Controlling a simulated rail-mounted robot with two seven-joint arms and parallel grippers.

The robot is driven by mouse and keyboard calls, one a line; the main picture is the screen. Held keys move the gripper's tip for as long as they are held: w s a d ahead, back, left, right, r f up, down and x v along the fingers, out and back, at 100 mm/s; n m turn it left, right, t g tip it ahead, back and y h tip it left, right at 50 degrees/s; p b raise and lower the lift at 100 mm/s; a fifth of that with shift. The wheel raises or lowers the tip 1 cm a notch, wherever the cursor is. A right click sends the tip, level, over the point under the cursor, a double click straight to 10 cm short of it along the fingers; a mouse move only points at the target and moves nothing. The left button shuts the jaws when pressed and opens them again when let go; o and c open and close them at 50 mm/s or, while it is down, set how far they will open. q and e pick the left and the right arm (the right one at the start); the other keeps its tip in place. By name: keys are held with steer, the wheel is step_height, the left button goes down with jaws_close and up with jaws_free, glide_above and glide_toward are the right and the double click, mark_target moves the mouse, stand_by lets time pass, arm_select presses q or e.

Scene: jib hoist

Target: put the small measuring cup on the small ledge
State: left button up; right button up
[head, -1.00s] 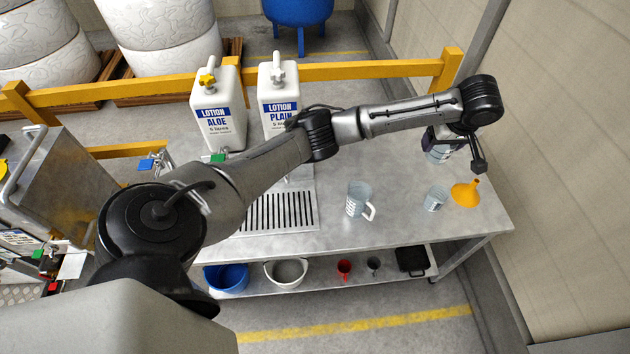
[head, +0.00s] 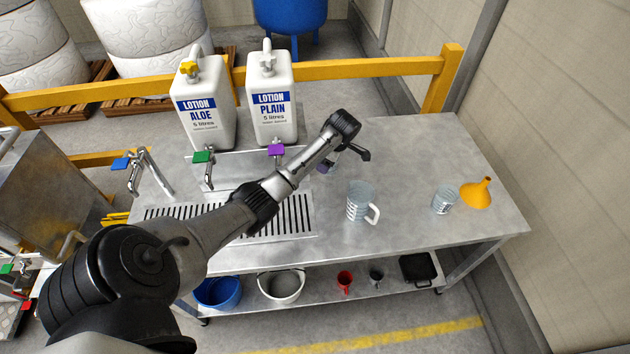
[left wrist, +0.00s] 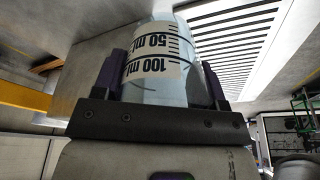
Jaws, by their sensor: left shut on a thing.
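My left gripper (head: 326,165) is shut on the small measuring cup. In the left wrist view the cup (left wrist: 158,68) is clear, with black 50 mL and 100 mL marks, between the two dark purple fingers. In the head view the cup is mostly hidden by my wrist, right of the drip grate (head: 290,215). A raised grey metal step (head: 235,170) behind the grate, under the taps, may be the small ledge; I cannot tell for sure. My right gripper is not in view.
A handled measuring jug (head: 358,205), another clear cup (head: 444,200) and an orange funnel (head: 477,193) stand on the steel table (head: 420,150). Two lotion canisters (head: 205,115) with taps stand at the back left. The table's back right is clear.

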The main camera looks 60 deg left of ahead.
arm_select(q)
steer(key=shift+n, duration=0.3)
steer(key=x, duration=0.2)
steer(key=b+x, duration=0.1)
steer(key=x, duration=0.4)
steer(key=shift+s+d, duration=0.15)
steer(key=shift+d, duration=0.1)
steer(key=shift+f+b, duration=0.75)
steer(key=shift+f, duration=1.6)
steer(key=shift+f, duration=0.2)
steer(key=o, duration=0.9)
steer(key=shift+r, duration=0.1)
